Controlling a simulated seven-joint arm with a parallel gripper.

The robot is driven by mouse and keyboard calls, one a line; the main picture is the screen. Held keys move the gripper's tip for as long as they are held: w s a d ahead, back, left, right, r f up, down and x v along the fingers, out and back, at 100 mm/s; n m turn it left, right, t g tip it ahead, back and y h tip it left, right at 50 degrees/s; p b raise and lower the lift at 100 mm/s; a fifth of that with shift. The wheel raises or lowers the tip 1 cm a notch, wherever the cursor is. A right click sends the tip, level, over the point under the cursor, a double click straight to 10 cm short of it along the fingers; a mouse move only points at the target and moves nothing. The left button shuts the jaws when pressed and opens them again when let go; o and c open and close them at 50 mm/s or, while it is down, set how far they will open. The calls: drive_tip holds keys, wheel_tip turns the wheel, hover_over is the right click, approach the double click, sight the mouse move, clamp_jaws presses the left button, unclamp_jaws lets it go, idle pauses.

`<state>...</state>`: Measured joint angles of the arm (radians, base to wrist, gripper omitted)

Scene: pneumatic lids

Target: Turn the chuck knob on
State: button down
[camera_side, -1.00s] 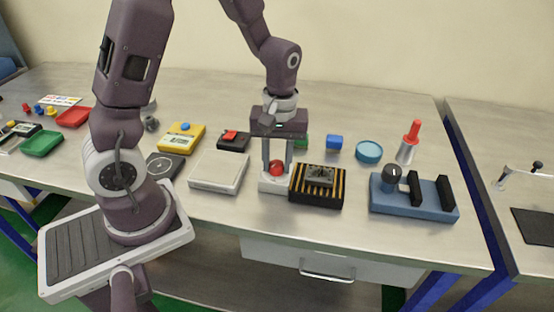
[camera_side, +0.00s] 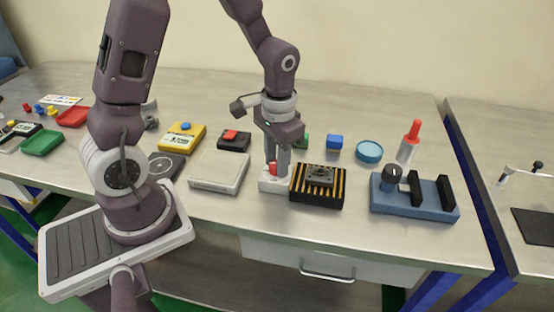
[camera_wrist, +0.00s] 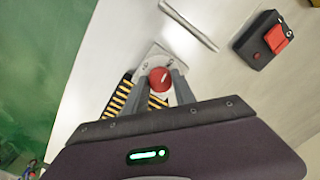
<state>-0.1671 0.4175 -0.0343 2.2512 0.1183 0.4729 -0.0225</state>
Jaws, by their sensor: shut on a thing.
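The chuck knob (camera_wrist: 160,80) is a red round knob with a pale line on its top, on a light base plate (camera_wrist: 151,59). In the side view the red knob (camera_side: 273,169) sits on its white base (camera_side: 270,186), partly hidden by my fingers. My gripper (camera_side: 276,165) points down over it, shut on the knob. In the wrist view my gripper (camera_wrist: 165,85) has one finger on either side of the knob.
A black box with yellow stripes (camera_side: 318,193) stands directly right of the base. A white flat plate (camera_side: 219,178) lies to the left. A blue block with black uprights (camera_side: 413,203) is further right. A black box with a red switch (camera_side: 233,140) stands behind.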

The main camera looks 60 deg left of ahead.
drive_tip(key=shift+m, duration=0.8)
drive_tip(key=c, duration=1)
unclamp_jaws()
drive_tip(key=shift+c, duration=0.2)
wheel_tip(320, 180, up, 7)
drive_tip(key=shift+d+r, duration=0.1)
